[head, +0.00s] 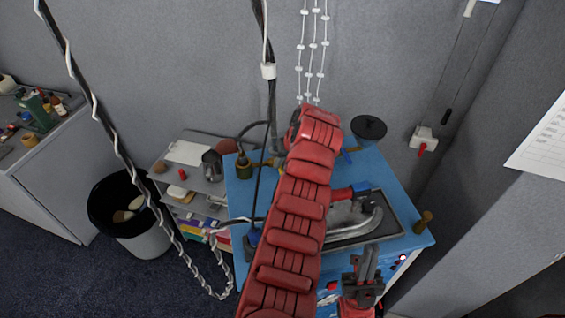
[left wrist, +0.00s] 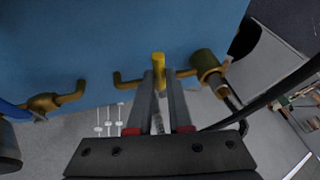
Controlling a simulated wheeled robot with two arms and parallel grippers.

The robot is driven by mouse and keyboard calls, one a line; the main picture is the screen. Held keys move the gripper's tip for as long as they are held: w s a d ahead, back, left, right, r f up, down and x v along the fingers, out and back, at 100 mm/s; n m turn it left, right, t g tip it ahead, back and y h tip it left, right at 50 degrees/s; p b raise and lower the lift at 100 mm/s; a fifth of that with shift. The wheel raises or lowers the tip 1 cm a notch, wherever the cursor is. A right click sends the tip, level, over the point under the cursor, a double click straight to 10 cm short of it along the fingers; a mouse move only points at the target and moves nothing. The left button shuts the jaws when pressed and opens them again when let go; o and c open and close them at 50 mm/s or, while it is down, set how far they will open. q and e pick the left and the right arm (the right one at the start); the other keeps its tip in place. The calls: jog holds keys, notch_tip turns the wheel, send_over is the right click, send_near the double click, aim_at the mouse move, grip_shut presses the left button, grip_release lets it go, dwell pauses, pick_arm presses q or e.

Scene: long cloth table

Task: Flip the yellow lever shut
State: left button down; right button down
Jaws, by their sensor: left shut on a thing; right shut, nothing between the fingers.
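The yellow lever (left wrist: 158,60) shows in the left wrist view as a short upright piece beside a brass pipe on the blue surface (left wrist: 110,40). My left gripper (left wrist: 160,80) has its two grey fingers closed on the lever. In the head view my red left arm covers the lever and the left gripper. My right gripper (head: 370,256) is shut and empty in front of the blue bench (head: 375,168), near its front right part.
A brass valve (left wrist: 205,65) and a bent brass fitting (left wrist: 45,101) flank the lever. The bench holds a metal basin (head: 390,229) and a brass knob (head: 424,222). A black bin (head: 118,205) and grey shelf (head: 168,171) stand left. Cables hang nearby.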

pick_arm(q)
jog(key=shift+a+f+b, duration=0.15)
jog(key=shift+f+b, duration=0.15)
jog(key=shift+b, duration=0.6)
jog(key=shift+a+m+b, duration=0.1)
jog(key=shift+m+b, duration=0.2)
jog(key=shift+b, duration=0.1)
jog(key=shift+s+r, duration=0.15)
jog(key=shift+r, duration=0.1)
jog(key=c, duration=1.3)
grip_release()
jog(key=o, duration=0.5)
jog(key=shift+c, duration=0.2)
jog(key=shift+r, duration=0.15)
